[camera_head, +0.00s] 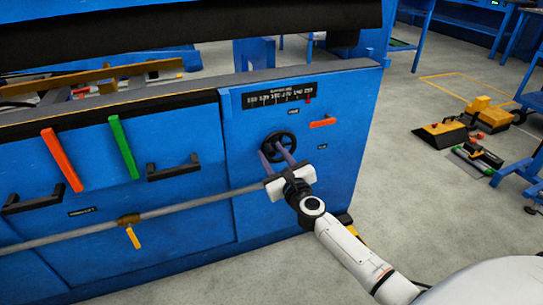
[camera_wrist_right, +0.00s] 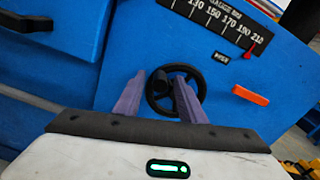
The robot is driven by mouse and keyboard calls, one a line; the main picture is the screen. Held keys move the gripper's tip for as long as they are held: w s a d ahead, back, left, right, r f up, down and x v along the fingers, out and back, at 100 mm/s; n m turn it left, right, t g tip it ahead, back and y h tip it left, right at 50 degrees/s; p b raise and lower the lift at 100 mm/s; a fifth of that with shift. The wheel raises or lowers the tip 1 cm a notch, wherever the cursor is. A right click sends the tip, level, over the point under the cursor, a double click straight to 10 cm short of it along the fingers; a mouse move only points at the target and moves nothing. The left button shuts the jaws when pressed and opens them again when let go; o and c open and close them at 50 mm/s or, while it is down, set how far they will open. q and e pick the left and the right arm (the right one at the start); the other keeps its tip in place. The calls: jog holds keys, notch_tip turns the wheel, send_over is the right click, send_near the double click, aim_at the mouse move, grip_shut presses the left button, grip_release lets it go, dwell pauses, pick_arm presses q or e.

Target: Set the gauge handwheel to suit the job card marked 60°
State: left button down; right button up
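The black gauge handwheel (camera_head: 281,133) is on the blue panel's right section; it also shows in the right wrist view (camera_wrist_right: 181,68). My right gripper (camera_head: 274,150) is at the wheel, its two purple fingers (camera_wrist_right: 159,78) apart with part of the wheel visible between them. I cannot tell whether they touch it. The black gauge scale (camera_head: 278,95) above the wheel has white numbers, with 130 to 210 legible in the wrist view. Its red pointer (camera_wrist_right: 251,49) is near 210. I see no job card marked 60°. My left gripper is out of view.
A red-orange lever (camera_head: 323,123) is right of the wheel. Orange (camera_head: 62,160) and green (camera_head: 124,148) bars, black handles (camera_head: 173,170) and a grey pipe with a yellow valve lever (camera_head: 133,238) are on the panel's left. Yellow equipment (camera_head: 487,111) stands on the floor at right.

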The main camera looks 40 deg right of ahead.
jog(key=shift+w+d, duration=0.1)
jog(key=shift+w, duration=0.3)
grip_shut()
jog(key=shift+f+n, duration=0.1)
jog(key=shift+n, duration=0.2)
